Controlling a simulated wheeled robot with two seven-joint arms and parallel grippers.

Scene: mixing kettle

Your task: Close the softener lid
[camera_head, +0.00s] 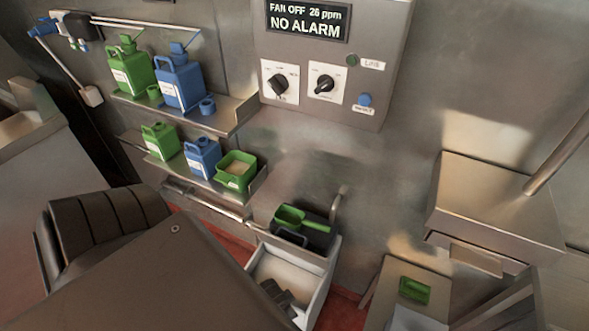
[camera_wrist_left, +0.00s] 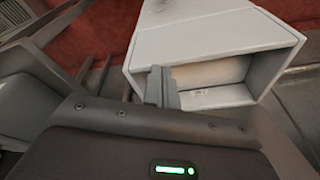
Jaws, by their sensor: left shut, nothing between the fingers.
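The softener is most likely the white box (camera_head: 322,285) low against the wall in the head view. Its top is open and pale contents show inside. In the left wrist view the white box (camera_wrist_left: 215,35) shows its opening, with a pale mass (camera_wrist_left: 212,72) inside. I cannot tell which panel is the lid. My left gripper (camera_head: 277,291) is shut and empty at the box's near side. In the wrist view its fingers (camera_wrist_left: 162,86) overlap the edge of the opening; contact cannot be told. My right gripper is not in view.
Wall shelves (camera_head: 236,118) at left hold green and blue jugs. A control panel (camera_head: 335,72) is above. A stand with a green item (camera_head: 414,290) is at right, near a metal hopper (camera_head: 492,205).

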